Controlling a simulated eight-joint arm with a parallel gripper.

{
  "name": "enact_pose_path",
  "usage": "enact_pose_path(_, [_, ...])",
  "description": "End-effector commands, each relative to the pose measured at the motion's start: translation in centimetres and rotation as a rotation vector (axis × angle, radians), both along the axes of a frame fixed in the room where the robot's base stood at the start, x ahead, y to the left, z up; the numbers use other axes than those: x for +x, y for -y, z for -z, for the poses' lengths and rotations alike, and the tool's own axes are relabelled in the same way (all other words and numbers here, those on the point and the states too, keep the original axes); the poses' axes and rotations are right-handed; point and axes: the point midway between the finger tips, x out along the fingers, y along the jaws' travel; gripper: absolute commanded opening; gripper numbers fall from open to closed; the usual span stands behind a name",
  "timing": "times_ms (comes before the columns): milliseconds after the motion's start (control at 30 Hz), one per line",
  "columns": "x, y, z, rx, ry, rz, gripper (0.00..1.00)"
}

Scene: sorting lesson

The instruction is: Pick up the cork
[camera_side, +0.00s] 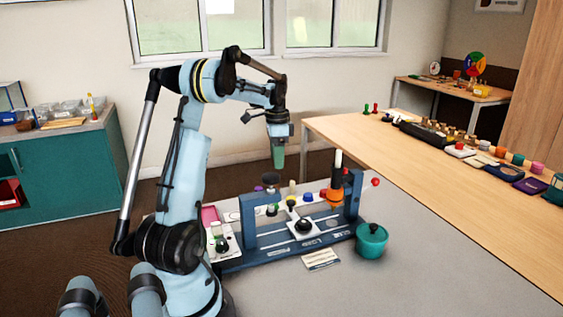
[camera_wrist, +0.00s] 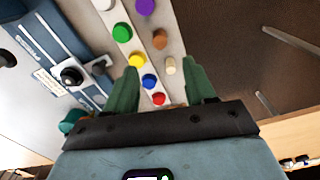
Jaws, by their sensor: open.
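A small beige cylinder, which looks like the cork (camera_wrist: 171,66), stands between the green fingertips of my gripper (camera_wrist: 161,72) in the wrist view, closer to the right finger. A pale upright piece that seems to be the same cork shows behind the blue frame in the side view (camera_side: 292,187). My gripper (camera_side: 278,157) is open and empty, pointing down, well above the work surface. A brown round piece (camera_wrist: 160,39) stands just beyond the cork in the wrist view.
Red, blue, yellow and green round pieces line a pale strip (camera_wrist: 137,48) left of the cork. A blue frame (camera_side: 290,249) with uprights stands in front. A teal lidded pot (camera_side: 371,243) and a white card (camera_side: 321,260) are nearby. The grey tabletop (camera_side: 430,270) is clear at right.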

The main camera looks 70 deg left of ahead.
Motion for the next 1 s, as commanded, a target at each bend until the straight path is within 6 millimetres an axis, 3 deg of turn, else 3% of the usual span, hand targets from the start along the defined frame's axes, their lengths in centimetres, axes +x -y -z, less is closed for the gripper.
enact_pose_path(300, [0.0,0.0,4.8,0.000,0.000,0.000,0.54])
enact_pose_path(533, [-0.1,0.0,6.2,0.000,0.000,-0.001,0.54])
enact_pose_path(800, [-0.5,-0.1,9.9,0.002,0.001,-0.001,0.54])
enact_pose_path(1000, [-0.4,-0.1,10.7,0.003,0.002,-0.001,0.54])
